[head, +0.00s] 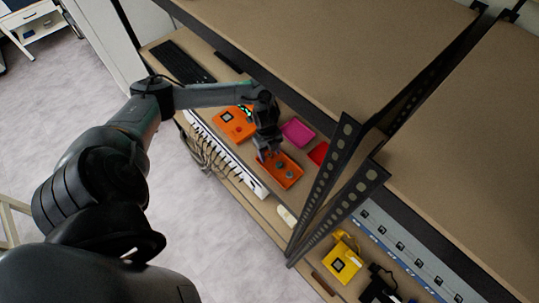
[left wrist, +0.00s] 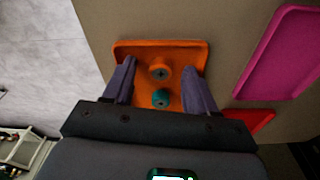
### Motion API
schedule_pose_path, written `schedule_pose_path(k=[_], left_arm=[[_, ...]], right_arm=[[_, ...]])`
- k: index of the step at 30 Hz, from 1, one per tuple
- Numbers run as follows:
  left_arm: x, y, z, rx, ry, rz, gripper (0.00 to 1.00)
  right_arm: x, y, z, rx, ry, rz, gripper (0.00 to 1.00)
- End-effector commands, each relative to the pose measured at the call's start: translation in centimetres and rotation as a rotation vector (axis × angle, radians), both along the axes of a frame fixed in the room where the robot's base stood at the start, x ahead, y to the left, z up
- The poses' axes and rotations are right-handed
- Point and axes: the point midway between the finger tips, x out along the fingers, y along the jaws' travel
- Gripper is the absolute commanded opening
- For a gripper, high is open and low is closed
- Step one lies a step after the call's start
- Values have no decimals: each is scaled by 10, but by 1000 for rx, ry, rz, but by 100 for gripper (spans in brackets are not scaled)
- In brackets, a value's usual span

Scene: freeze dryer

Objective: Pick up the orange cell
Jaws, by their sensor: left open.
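An orange tray (head: 290,183) lies on the shelf under my left gripper (head: 268,156); it also fills the middle of the left wrist view (left wrist: 184,52). Inside it are two small round cells. The orange cell (left wrist: 159,73) lies farther from the wrist camera, and a teal cell (left wrist: 161,98) lies closer to it. My left gripper is open and empty, its two fingers to the left and right of the cells. In the left wrist view the fingers hide parts of the tray's sides. My right gripper does not show.
A magenta tray (head: 298,132) and a red tray (head: 318,153) lie beside the orange tray. An orange device (head: 233,124) and a black keyboard (head: 180,62) sit farther back. An upper shelf (head: 330,50) and dark perforated posts (head: 325,185) stand close to the right.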

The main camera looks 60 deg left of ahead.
Motion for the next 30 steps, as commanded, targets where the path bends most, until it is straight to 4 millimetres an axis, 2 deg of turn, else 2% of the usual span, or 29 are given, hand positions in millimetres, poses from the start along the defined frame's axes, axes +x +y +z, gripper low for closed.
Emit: schedule_pose_path(k=[4,5,15,25,30], left_arm=[[0,0,0,0,0,0,57],[0,0,0,0,0,0,54],[0,0,0,0,0,0,2],[0,0,2,0,0,-1,0],[1,0,10,-1,-1,-1,0]], right_arm=[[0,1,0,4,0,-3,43],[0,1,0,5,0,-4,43],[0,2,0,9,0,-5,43],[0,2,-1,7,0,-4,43],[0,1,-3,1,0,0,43]])
